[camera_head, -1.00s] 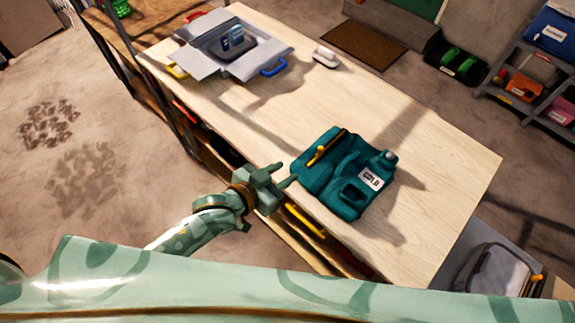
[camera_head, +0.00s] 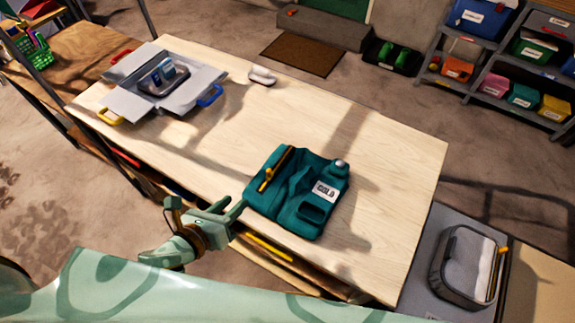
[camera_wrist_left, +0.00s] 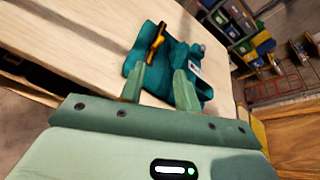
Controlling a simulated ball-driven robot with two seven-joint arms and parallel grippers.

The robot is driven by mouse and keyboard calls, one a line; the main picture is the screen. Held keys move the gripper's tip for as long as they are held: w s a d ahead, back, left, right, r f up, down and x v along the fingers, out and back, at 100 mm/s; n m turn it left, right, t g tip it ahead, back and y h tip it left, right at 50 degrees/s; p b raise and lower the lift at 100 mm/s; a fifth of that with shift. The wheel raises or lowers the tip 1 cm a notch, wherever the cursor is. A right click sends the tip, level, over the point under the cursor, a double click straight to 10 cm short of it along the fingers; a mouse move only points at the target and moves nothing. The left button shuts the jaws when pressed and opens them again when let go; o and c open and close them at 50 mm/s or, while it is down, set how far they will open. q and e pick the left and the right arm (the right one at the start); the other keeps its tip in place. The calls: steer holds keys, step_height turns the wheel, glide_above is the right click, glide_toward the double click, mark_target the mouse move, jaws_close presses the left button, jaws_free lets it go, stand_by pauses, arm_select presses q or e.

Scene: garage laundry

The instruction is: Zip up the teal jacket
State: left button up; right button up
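The teal jacket (camera_head: 284,208) lies on the wooden table near its front edge, with a white "COLD" label on it. An orange-yellow zip piece (camera_head: 268,178) lies along its upper left part. My left gripper (camera_head: 240,208) is just off the jacket's left side at the table edge. In the left wrist view, the two fingers of the left gripper (camera_wrist_left: 160,88) stand apart with nothing held between them, and the jacket (camera_wrist_left: 157,75) is beyond them. My right gripper is not in view.
The wooden table (camera_head: 375,170) is mostly clear around the jacket. A grey open box (camera_head: 130,104) with coloured handles sits at the far left, near a small white object (camera_head: 262,76). A grey basket (camera_head: 466,262) stands at the lower right. Shelves with coloured bins (camera_head: 522,95) stand at the back right.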

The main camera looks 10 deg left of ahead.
mark_target(268, 172)
arm_select(q)
steer(key=w+d+f+m, duration=0.1)
steer(key=w+f, duration=0.1)
steer(key=w, duration=0.2)
steer(key=w+d+f+m+b, duration=0.1)
steer(key=w+d+f+m, duration=0.1)
steer(key=w, duration=0.3)
steer(key=w+d+f+m+b, duration=0.1)
steer(key=w+d+f, duration=0.1)
steer(key=w, duration=0.3)
steer(key=shift+w+d, duration=0.1)
steer(key=shift+d, duration=0.05)
jaws_close()
